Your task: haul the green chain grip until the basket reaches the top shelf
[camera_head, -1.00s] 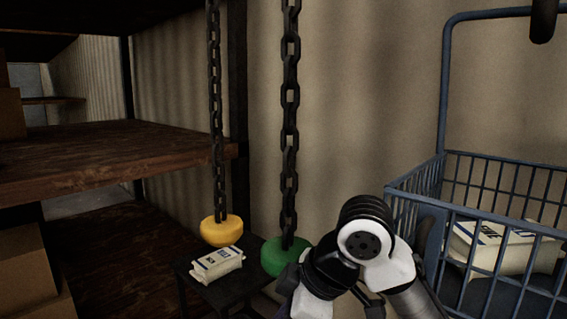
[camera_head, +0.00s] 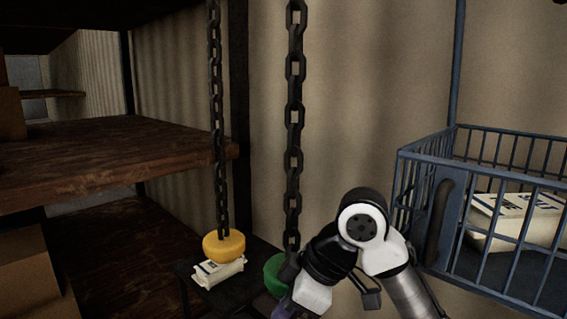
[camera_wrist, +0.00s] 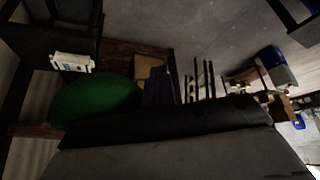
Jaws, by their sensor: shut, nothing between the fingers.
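The green chain grip (camera_head: 273,268) hangs low on a dark chain (camera_head: 293,120), partly hidden by my arm in the head view. It also shows as a large green round shape in the wrist view (camera_wrist: 98,98). My gripper (camera_head: 284,306) is shut, low beside the green grip, and its tips are mostly hidden. I cannot tell whether it touches the grip. The blue wire basket (camera_head: 490,280) hangs at the right, holding white packets (camera_head: 518,215). A wooden shelf (camera_head: 110,152) is at the left, with a higher one (camera_head: 75,12) above it.
A yellow grip (camera_head: 223,246) hangs on another chain (camera_head: 217,120), left of the green one, close over a white packet (camera_head: 219,271) on a small dark table (camera_head: 190,280). Cardboard boxes (camera_head: 25,255) stand at the far left. A corrugated wall is behind.

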